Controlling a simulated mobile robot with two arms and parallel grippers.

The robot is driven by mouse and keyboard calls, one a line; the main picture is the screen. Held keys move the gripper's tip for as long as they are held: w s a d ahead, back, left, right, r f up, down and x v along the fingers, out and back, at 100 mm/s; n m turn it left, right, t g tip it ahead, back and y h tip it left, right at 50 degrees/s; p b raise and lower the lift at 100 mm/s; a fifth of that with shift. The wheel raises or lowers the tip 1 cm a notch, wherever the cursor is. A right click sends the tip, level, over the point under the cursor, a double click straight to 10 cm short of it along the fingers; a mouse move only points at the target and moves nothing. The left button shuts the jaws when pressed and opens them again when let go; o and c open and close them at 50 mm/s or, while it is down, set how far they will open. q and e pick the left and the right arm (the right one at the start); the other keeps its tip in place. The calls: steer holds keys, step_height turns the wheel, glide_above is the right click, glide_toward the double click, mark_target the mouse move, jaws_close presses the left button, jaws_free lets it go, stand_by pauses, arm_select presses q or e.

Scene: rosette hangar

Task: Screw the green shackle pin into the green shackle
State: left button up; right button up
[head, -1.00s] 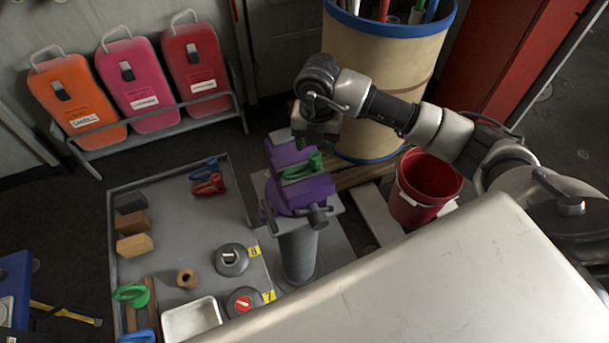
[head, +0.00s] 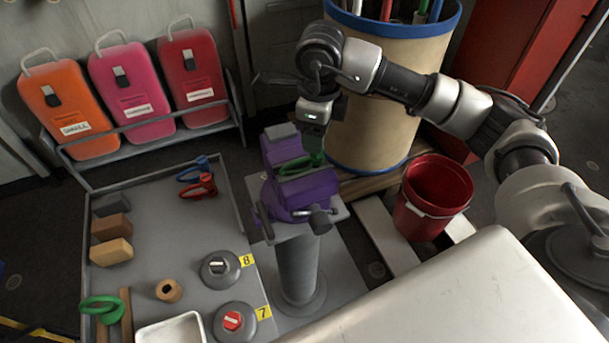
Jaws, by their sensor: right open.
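A green shackle part (head: 298,167) sits between the jaws of the purple vise (head: 305,190). Its upper right end rises close below my right gripper. I cannot tell the pin apart from the shackle here. My right gripper (head: 314,128) points down just above the back of the vise, with nothing seen in it; its fingertips are small and dark, and it is open. A second green looped piece (head: 102,309) lies at the lower left of the grey tray table. My left gripper is not in view.
The grey tray table (head: 190,245) also holds red (head: 200,187) and blue (head: 193,168) pieces, blocks and round fixtures. A tan drum (head: 375,130) stands right behind my gripper. A red bucket (head: 433,200) is to the right of the vise.

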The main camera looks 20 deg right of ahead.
steer(key=n+b, duration=0.1)
steer(key=n, duration=0.1)
steer(key=n+b, duration=0.1)
steer(key=n, duration=0.1)
steer(key=n+b, duration=0.2)
steer(key=shift+f, duration=0.3)
steer(key=n, duration=0.2)
steer(key=shift+r+n+b, duration=0.2)
steer(key=shift+n+b, duration=0.1)
steer(key=shift+b, duration=0.1)
steer(key=shift+r, duration=0.1)
steer(key=shift+f+b, duration=0.95)
steer(key=shift+f, duration=0.1)
steer(key=shift+f+b, duration=0.95)
steer(key=shift+f, duration=0.05)
